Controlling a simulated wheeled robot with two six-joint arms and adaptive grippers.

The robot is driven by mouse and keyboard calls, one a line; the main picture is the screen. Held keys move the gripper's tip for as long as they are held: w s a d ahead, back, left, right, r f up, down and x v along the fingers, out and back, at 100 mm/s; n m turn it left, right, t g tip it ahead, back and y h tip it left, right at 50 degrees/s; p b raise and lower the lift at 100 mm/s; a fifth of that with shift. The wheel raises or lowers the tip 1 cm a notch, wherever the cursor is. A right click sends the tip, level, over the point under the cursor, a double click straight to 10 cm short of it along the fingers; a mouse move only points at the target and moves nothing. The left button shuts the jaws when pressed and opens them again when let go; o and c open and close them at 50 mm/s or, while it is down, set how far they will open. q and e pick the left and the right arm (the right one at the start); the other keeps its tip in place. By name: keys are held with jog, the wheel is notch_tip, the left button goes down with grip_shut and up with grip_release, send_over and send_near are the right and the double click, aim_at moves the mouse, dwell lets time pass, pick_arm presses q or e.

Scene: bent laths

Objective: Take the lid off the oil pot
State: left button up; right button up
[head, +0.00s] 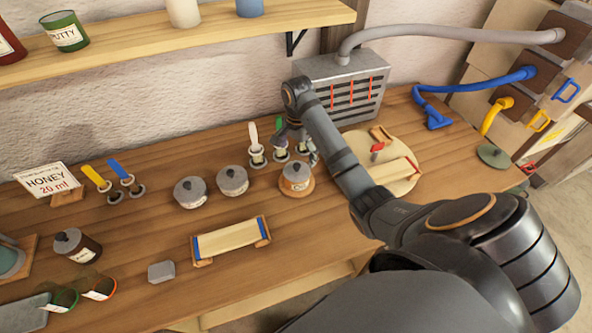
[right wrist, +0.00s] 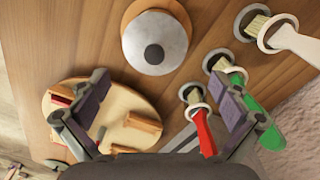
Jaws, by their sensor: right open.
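A pot with a grey lid and dark knob (head: 296,178) stands on a round wooden base. It looks like the oil pot, but I cannot read its label. In the right wrist view the lid (right wrist: 155,45) is seen from above and sits on the pot. My right gripper (head: 297,146) is just behind this pot, partly hidden by my arm. In the right wrist view my right gripper (right wrist: 163,112) is open, with nothing between its fingers and the lid ahead of them. My left gripper is not in view.
Two grey lidded pots (head: 190,192) (head: 232,180) stand to the left. Several brushes in holders, including a red one (right wrist: 202,125), are close to my right gripper. A round board (head: 398,180) with wooden pieces lies to the right. A lath jig (head: 230,240) lies in front.

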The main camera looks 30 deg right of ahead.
aim_at(299, 165)
jog(key=shift+s+f+b, duration=0.25)
jog(key=shift+f+b, duration=0.3)
jog(key=shift+b, duration=0.05)
notch_tip(299, 165, down, 4)
jog(key=shift+s+a+r, duration=0.1)
jog(key=shift+r, duration=0.05)
jog(key=c, duration=1.1)
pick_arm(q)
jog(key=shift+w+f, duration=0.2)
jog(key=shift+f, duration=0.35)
pick_arm(e)
jog(key=shift+s, duration=0.25)
jog(key=shift+c, duration=1.4)
jog(key=shift+a, duration=0.1)
